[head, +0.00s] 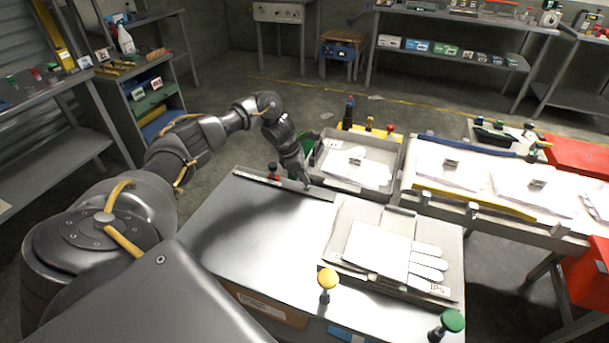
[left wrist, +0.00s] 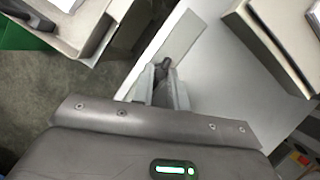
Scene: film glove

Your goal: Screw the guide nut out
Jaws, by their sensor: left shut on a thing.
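Only the nut's tip shows between the fingertips; the rest is hidden. I cannot tell whether it is still on a thread. My right gripper is in neither view.
A tray (head: 342,279) with a white glove shape lies on the table (head: 240,225). Another tray (head: 398,157) lies behind, and a long bench stands right. The table's left part is clear.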

